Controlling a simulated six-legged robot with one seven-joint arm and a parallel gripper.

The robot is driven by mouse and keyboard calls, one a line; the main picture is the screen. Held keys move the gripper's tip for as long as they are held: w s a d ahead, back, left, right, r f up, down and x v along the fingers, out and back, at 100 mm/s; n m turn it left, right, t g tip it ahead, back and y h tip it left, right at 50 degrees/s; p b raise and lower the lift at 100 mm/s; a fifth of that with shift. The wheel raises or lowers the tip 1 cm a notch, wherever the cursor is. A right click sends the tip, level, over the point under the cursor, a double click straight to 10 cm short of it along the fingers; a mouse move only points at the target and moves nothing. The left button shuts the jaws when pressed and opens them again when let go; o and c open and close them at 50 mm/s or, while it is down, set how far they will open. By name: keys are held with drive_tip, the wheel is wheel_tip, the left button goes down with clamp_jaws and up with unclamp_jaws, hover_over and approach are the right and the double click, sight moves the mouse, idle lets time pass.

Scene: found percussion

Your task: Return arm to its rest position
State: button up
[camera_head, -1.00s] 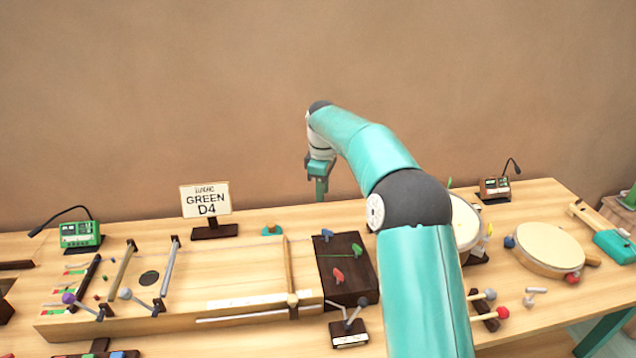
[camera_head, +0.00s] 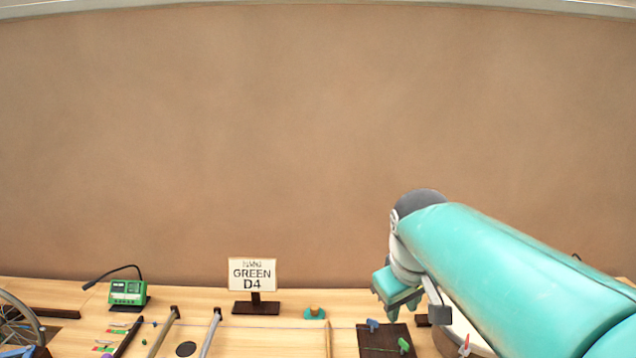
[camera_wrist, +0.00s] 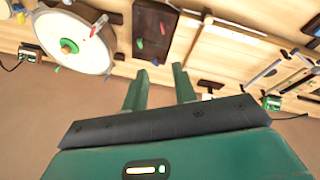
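My teal arm (camera_head: 520,270) reaches in from the right side of the head view, bent at a dark elbow joint. My gripper (camera_head: 393,308) hangs from its end, in front of the back part of the table. In the wrist view the two green fingers of my gripper (camera_wrist: 159,78) stand apart with nothing between them. No object is in its grasp. The wrist view looks over the tabletop and the brown wall, tilted nearly upside down.
The wooden table (camera_head: 70,293) holds a green tuner (camera_head: 127,291), a "GREEN D4" sign (camera_head: 252,274), a dark block (camera_head: 378,342) with coloured pegs and a round drum (camera_wrist: 75,42). A wheel (camera_head: 15,325) stands at far left. The wall (camera_head: 250,130) behind is bare.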

drive_tip(key=s+f+m+t, duration=0.1)
drive_tip(key=s+f+m, duration=0.1)
drive_tip(key=s, duration=0.5)
drive_tip(key=s+d+f+m+t, duration=0.1)
drive_tip(key=s+f+m, duration=0.2)
drive_tip(key=s, duration=0.5)
drive_tip(key=shift+s+d+f+y, duration=0.15)
drive_tip(key=shift+s+f+y, duration=0.1)
drive_tip(key=shift+f+y, duration=0.1)
drive_tip(key=shift+s, duration=0.15)
